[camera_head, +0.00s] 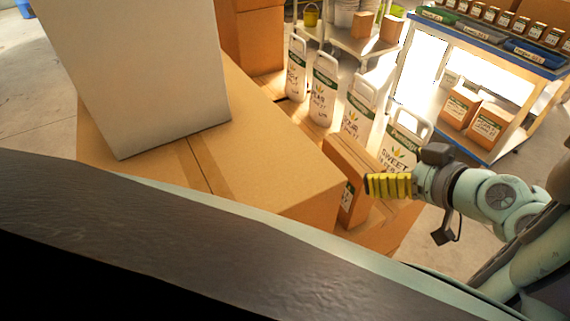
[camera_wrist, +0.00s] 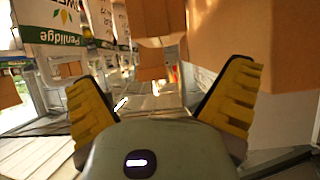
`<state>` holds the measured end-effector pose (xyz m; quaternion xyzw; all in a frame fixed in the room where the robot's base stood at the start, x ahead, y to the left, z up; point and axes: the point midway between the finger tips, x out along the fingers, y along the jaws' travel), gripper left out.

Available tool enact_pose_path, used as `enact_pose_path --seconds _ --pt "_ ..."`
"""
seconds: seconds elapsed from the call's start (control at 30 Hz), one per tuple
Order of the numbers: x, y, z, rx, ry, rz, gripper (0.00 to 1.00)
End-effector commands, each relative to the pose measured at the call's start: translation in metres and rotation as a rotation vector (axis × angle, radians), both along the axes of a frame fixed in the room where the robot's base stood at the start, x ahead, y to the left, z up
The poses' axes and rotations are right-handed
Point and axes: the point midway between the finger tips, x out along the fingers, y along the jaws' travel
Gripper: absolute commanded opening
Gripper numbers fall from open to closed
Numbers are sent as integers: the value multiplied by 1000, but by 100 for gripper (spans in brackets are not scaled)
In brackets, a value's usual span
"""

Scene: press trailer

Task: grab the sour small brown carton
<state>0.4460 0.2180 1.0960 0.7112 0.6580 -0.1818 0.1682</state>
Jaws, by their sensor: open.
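Brown surfaces show beyond, but I cannot tell which is the small carton.
White labelled containers (camera_head: 324,90) stand in a row behind the carton; the nearest reads "sweet" (camera_head: 398,150). A large brown box (camera_head: 255,140) lies to the left, bearing a tall white block (camera_head: 140,70). A shelf (camera_head: 500,50) with jars and cartons stands at the back right.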

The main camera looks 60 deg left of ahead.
Motion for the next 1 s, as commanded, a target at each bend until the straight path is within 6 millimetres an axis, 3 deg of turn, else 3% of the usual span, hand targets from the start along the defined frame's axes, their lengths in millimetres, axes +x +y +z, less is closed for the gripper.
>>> enact_pose_path --seconds 0.4,1.0 --pt "1 35 -17 -2 5 5 100" --pt "2 63 -28 -2 3 7 100"
